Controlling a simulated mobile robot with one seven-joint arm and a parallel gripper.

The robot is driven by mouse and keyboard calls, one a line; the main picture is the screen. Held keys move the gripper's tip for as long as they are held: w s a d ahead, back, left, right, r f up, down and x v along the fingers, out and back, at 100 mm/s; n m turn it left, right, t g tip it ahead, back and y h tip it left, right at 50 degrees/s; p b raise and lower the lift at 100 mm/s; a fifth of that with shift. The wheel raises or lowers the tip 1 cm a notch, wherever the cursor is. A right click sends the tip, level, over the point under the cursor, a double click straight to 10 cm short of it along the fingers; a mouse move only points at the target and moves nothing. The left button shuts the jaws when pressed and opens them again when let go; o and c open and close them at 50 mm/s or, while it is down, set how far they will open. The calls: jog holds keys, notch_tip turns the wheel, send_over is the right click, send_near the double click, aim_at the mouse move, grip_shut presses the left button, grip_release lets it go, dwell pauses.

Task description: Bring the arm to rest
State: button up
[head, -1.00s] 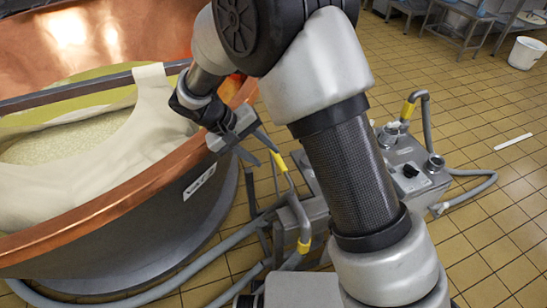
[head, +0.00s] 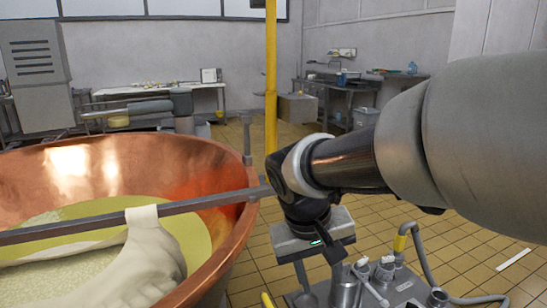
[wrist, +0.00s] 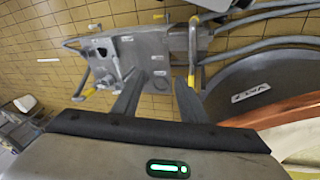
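My arm reaches in from the right edge of the head view, and my gripper (head: 320,276) hangs from its end, fingers pointing down. It is to the right of the copper vat (head: 228,243), apart from its rim, above a grey pump unit. In the wrist view the two fingers of my gripper (wrist: 157,88) are spread with nothing between them. A pale cloth (head: 150,262) hangs in the vat from a dark bar (head: 95,226) laid across it. The vat's side shows dark in the wrist view.
The grey pump cart (wrist: 145,55) with hoses and yellow-marked handles stands below my gripper. A yellow post (head: 271,80) rises behind my arm. Benches (head: 335,86) line the back wall. Tiled floor is open on the right.

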jog(key=s+d+r+m+t+y, duration=0.1)
jog(key=s+d+r+t, duration=0.15)
jog(key=s, duration=0.25)
jog(key=s+d+r+m+t+y, duration=0.1)
jog(key=s+d+r, duration=0.15)
jog(key=s, duration=0.35)
notch_tip(320, 180, up, 23)
jog(key=p, duration=2.3)
jog(key=shift+d+p, duration=0.15)
jog(key=shift+p, duration=0.25)
jog(key=shift+f, duration=0.1)
